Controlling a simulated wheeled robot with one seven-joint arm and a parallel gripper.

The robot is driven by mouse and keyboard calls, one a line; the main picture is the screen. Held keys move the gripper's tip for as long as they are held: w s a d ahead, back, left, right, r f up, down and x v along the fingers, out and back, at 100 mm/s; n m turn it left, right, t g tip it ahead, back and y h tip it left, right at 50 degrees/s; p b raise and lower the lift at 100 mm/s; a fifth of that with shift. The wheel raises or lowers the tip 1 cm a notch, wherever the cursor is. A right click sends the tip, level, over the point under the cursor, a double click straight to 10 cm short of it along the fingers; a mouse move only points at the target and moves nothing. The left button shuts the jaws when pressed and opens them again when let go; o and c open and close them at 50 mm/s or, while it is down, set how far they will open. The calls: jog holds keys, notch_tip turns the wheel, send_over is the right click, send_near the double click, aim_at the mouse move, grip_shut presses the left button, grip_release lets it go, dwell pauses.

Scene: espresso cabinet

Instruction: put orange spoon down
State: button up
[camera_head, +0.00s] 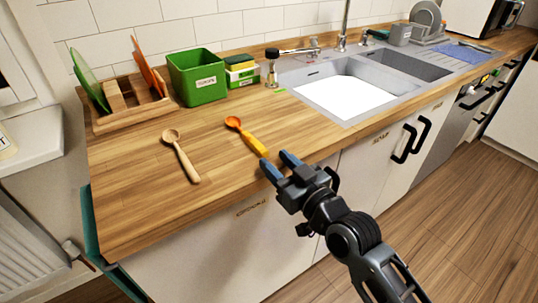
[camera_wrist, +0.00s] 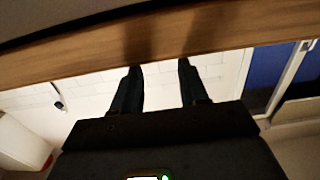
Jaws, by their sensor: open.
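The orange spoon (camera_head: 248,138) lies on the wooden countertop (camera_head: 130,200), its bowl toward the back and its yellow-orange handle toward the front edge. My gripper (camera_head: 277,161) is at the counter's front edge, close to the handle's end, with its two fingers apart. In the head view the handle's tip meets the near finger in the picture; I cannot tell whether they touch. In the wrist view my gripper (camera_wrist: 158,68) shows both fingers spread with nothing between them, and the spoon is not seen there.
A light wooden spoon (camera_head: 184,158) lies left of the orange one. Behind stand a wooden rack (camera_head: 128,118) with green and orange boards, a green box (camera_head: 198,88) and a small sponge holder (camera_head: 241,76). The sink (camera_head: 345,108) is at the right. The counter's left front is clear.

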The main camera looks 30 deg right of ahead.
jog(key=s+b, duration=0.1)
jog(key=s, duration=0.6)
jog(key=shift+s, duration=0.25)
jog(key=s+a+g, duration=0.1)
jog(key=s+a, duration=0.1)
jog(key=s, duration=1.2)
jog(key=s+a+f+g, duration=0.1)
jog(key=s+a+g, duration=0.1)
jog(key=s, duration=1.3)
jog(key=shift+a+f, duration=0.15)
jog(key=shift+a, duration=0.7)
jog(key=shift+o, duration=0.5)
jog(key=shift+s+a+r, duration=0.15)
jog(key=shift+s+r, duration=0.05)
jog(key=shift+s, duration=0.2)
jog(key=shift+w+f, duration=0.1)
